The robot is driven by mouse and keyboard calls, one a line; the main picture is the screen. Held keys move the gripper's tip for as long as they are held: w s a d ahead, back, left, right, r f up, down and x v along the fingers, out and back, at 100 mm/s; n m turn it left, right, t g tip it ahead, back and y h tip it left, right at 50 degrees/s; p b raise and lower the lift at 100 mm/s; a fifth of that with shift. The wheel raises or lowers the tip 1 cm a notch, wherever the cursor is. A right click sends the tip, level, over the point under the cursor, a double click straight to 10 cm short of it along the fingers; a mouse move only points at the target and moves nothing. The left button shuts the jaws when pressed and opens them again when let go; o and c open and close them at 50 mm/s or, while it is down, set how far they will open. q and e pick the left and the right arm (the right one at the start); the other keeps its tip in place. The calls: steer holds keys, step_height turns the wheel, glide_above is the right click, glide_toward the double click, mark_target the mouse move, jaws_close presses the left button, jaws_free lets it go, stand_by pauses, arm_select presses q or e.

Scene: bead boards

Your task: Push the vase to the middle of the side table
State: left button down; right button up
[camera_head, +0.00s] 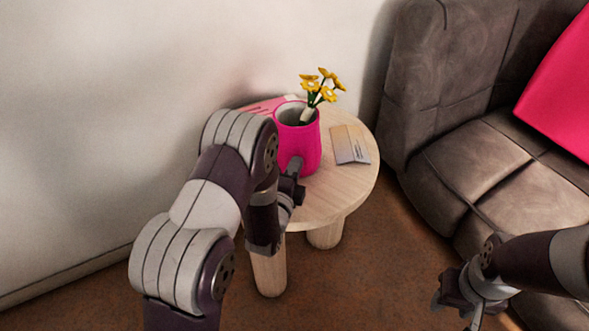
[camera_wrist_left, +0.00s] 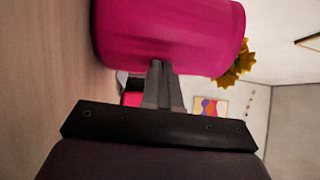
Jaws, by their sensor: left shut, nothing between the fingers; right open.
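The pink vase (camera_head: 308,146) stands upright on the round wooden side table (camera_head: 335,200), holding yellow flowers (camera_head: 322,85). It also fills the top of the left wrist view (camera_wrist_left: 170,35). My left gripper (camera_head: 297,168) is shut and empty, its fingertips at the near lower side of the vase. In the left wrist view the closed fingertips (camera_wrist_left: 157,65) meet the vase's edge; I cannot tell whether they touch. My left arm hides the table's left part. My right gripper (camera_head: 455,300) is open and empty, low at the right, away from the table.
A small card or booklet (camera_head: 350,145) lies right of the vase. Pink papers (camera_head: 268,106) lie behind it to the left. A grey-brown sofa (camera_head: 480,150) with a pink cushion (camera_head: 560,90) stands close to the table's right. The wall is behind. The table's front right is clear.

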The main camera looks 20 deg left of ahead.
mark_target(283, 151)
arm_select(q)
steer(key=shift+w+a, duration=0.1)
steer(key=w+a, duration=0.4)
steer(key=shift+w+a, duration=0.15)
stand_by(0.4)
